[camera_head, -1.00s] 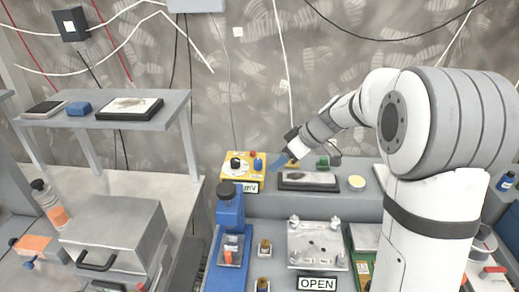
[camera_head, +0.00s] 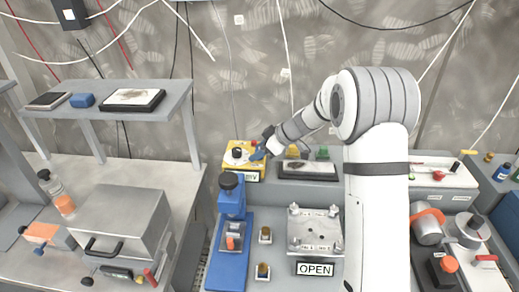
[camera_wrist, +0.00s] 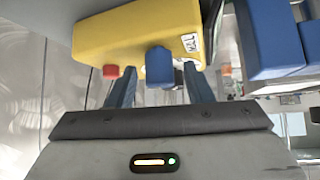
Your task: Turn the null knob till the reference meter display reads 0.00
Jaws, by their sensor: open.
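The reference meter is a yellow box (camera_head: 233,163) on the grey ledge at the back, with a black round knob on its top left. A small white display (camera_head: 249,177) is on its front; its digits are too small to read. In the wrist view the yellow box (camera_wrist: 105,38) appears upside down, with a red post (camera_wrist: 111,72) and the blue null knob (camera_wrist: 158,67), beside an inverted "NULL" label. My gripper (camera_wrist: 160,92) is open, with one finger on each side of the blue knob; contact is not clear. In the head view my gripper (camera_head: 260,152) covers the box's right side.
A blue press-like device (camera_head: 231,215) stands in front of the meter. A dark tray (camera_head: 307,169) lies to its right on the ledge. A metal plate fixture (camera_head: 314,231) and an "OPEN" sign (camera_head: 314,269) are nearer. A grey case (camera_head: 120,225) stands at left.

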